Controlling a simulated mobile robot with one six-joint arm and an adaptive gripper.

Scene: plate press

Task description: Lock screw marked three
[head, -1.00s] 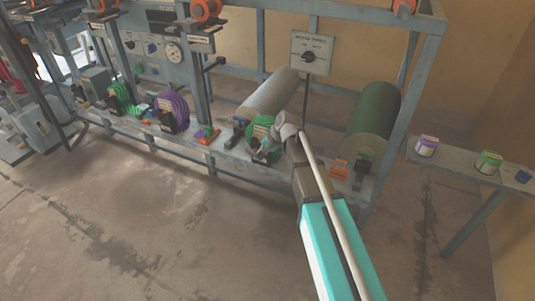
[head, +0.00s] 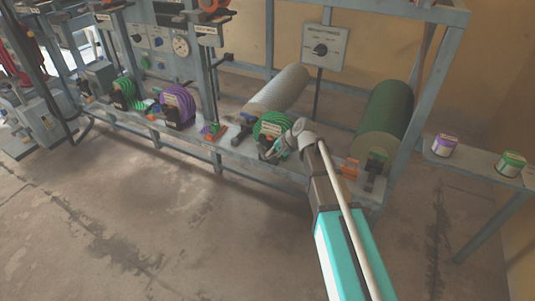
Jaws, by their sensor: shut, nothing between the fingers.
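My gripper (head: 272,152) is shut and empty, at the front of a green ribbed wheel (head: 270,124) on the machine's bench. The arm reaches in from the lower right and hides part of the wheel's right side and its mount. I cannot tell whether the gripper touches anything there. I cannot make out a screw or a number three; the labels are too small to read. A purple ribbed wheel (head: 178,104) and another green wheel (head: 124,91) stand farther left on the same bench.
A grey roller (head: 277,90) and a dark green roller (head: 385,122) lie behind the bench front. Two tins, one purple-banded (head: 445,144) and one green-banded (head: 510,164), sit on the right-hand shelf. The floor in front is clear.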

